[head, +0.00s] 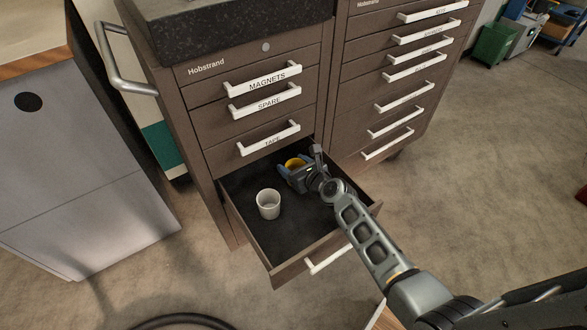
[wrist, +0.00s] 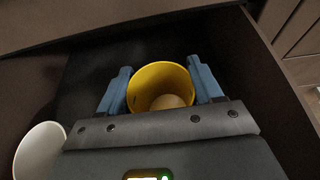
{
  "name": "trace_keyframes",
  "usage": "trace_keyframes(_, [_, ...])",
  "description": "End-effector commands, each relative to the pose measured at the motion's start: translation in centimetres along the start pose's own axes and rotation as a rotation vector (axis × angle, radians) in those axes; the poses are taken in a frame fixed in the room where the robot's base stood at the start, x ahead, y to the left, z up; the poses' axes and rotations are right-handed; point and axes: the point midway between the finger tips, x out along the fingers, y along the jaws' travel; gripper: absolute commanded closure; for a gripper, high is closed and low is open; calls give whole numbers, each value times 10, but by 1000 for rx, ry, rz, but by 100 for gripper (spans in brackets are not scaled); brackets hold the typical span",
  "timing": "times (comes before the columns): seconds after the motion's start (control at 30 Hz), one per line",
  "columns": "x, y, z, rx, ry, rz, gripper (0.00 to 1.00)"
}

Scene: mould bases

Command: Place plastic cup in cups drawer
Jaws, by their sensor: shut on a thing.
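A yellow plastic cup (wrist: 160,80) is between the two blue fingers of my gripper (wrist: 162,88), which is shut on it. In the head view the yellow cup (head: 294,163) is partly hidden by my gripper (head: 293,172). The cup is inside the outline of the open bottom drawer (head: 258,248), toward its back. I cannot tell whether the cup touches the drawer floor. A white cup (head: 268,204) stands upright in the drawer, left of my gripper, and also shows at the left edge of the wrist view (wrist: 38,150). The open drawer's label is not readable.
Closed drawers with white handles, labelled MAGNETS (head: 264,80), SPARE (head: 265,102) and TAPE (head: 269,139), are above the open drawer. A second brown cabinet (head: 372,80) stands to the right. A grey cabinet (head: 75,170) stands to the left. The drawer's front half has bare floor.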

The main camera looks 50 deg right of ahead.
Motion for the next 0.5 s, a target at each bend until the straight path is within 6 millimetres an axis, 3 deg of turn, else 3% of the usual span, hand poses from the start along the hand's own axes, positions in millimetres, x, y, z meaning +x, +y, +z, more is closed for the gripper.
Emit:
trace_keyframes(0.37, [4,0,-4,1,0,0,64])
trace_keyframes(0.4, [4,0,-4,1,0,0,34])
trace_keyframes(0.5, [3,0,-3,1,0,0,24])
